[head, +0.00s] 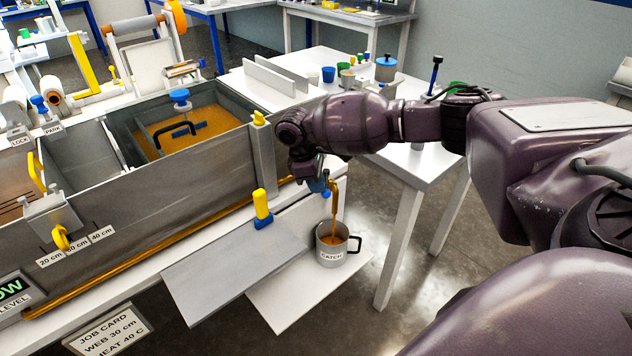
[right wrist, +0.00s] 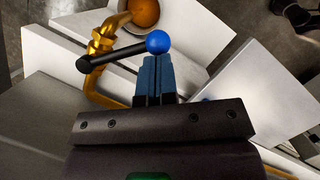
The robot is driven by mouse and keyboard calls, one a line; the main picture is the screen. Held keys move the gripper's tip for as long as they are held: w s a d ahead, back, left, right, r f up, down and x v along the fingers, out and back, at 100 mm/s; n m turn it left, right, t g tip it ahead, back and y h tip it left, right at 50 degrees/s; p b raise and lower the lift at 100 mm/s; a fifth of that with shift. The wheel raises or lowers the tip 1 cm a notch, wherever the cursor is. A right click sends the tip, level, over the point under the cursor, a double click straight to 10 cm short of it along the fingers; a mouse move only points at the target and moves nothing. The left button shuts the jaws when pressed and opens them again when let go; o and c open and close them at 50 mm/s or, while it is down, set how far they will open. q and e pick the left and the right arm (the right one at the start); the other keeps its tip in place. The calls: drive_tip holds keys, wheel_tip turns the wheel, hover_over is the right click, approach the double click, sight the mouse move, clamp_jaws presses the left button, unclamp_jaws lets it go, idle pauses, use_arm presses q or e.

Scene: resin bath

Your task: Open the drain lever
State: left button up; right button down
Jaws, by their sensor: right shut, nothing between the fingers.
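The drain lever (right wrist: 120,55) is a black rod with a blue ball knob (right wrist: 158,41), lying crosswise over the brass drain valve (right wrist: 101,44) in the right wrist view. My right gripper (right wrist: 154,60) is shut and empty, its blue fingertips right at the knob; whether they touch it I cannot tell. In the head view my right gripper (head: 318,184) is beside the drain spout (head: 334,188), hiding most of the lever. An amber strand runs from the spout down to the grey CATCH mug (head: 324,255), which holds amber resin. My left gripper is out of view.
The grey resin bath (head: 180,180) stands at left, with amber resin in its far compartment. A yellow-handled blue clamp (head: 262,208) sits by a grey board (head: 235,270) near the mug. A white table (head: 425,165) with cups stands behind my right arm.

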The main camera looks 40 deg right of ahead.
sight(329, 191)
drive_tip(key=shift+s+d+r+n+p, duration=0.2)
drive_tip(key=shift+s+d+n+p, duration=0.25)
drive_tip(key=shift+n+p, duration=0.3)
drive_tip(key=shift+s+d+n+t+h+p, duration=0.35)
drive_tip(key=shift+s+n+t+p, duration=0.1)
drive_tip(key=shift+n+p, duration=0.25)
drive_tip(key=shift+s+d+n+p, duration=0.25)
drive_tip(key=shift+d+n+p, duration=0.1)
drive_tip(key=shift+n+p, duration=0.2)
drive_tip(key=shift+s+d+f+p, duration=0.25)
drive_tip(key=shift+s+d+p, duration=0.05)
drive_tip(key=shift+d+p, duration=0.35)
drive_tip(key=shift+a, duration=0.1)
